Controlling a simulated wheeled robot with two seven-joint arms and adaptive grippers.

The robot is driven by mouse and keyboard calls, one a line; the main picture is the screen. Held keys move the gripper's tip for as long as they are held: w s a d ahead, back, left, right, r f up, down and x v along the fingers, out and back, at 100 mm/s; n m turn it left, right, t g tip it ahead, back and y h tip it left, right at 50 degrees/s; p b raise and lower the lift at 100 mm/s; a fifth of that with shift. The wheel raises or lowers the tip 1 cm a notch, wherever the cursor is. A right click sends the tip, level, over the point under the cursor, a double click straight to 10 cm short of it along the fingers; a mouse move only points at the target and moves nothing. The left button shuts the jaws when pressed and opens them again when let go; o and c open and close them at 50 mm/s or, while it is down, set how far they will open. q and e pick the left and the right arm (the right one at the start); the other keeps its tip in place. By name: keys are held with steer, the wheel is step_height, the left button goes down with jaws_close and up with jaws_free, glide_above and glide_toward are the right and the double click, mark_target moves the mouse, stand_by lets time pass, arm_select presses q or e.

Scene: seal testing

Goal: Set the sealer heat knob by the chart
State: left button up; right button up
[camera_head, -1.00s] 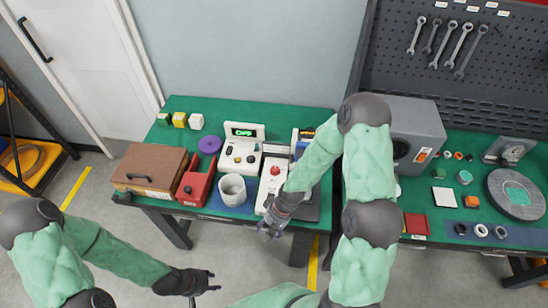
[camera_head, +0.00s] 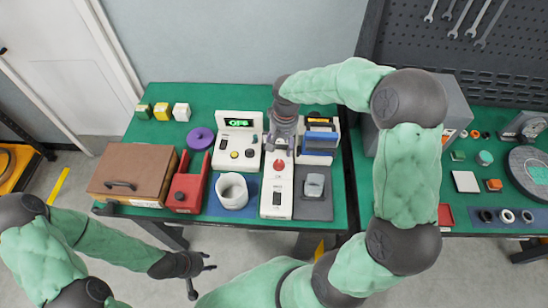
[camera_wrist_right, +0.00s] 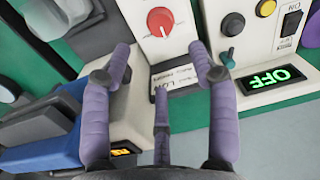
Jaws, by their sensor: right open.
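The sealer is a long white unit (camera_head: 276,200) on the green bench, with a red round knob (camera_head: 281,165) on top. In the right wrist view the red knob (camera_wrist_right: 160,21) has a pale pointer mark and scale marks around it. A white label (camera_wrist_right: 172,79) with partly readable print lies near it; I cannot tell if this is the chart. My right gripper (camera_head: 281,148) is open and empty, above the sealer just behind the knob; its spread fingers (camera_wrist_right: 160,58) point toward the knob without touching it. My left gripper (camera_head: 200,275) appears open and empty, in front of the bench.
A white control box (camera_head: 238,140) with a green OFF display stands left of the sealer. A blue-and-white unit (camera_head: 318,138) stands close on the right. A white cup (camera_head: 232,192), red holder (camera_head: 187,190), purple roll (camera_head: 200,138) and brown case (camera_head: 135,175) lie further left.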

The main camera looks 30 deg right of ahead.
mark_target(279, 162)
steer(key=f+b, duration=0.1)
steer(key=f, duration=0.4)
steer(key=f+b, duration=0.1)
steer(key=f, duration=0.5)
steer(key=shift+w+a, duration=0.15)
steer(key=shift+a, duration=0.05)
steer(key=shift+r, duration=0.1)
steer(key=c, duration=1.1)
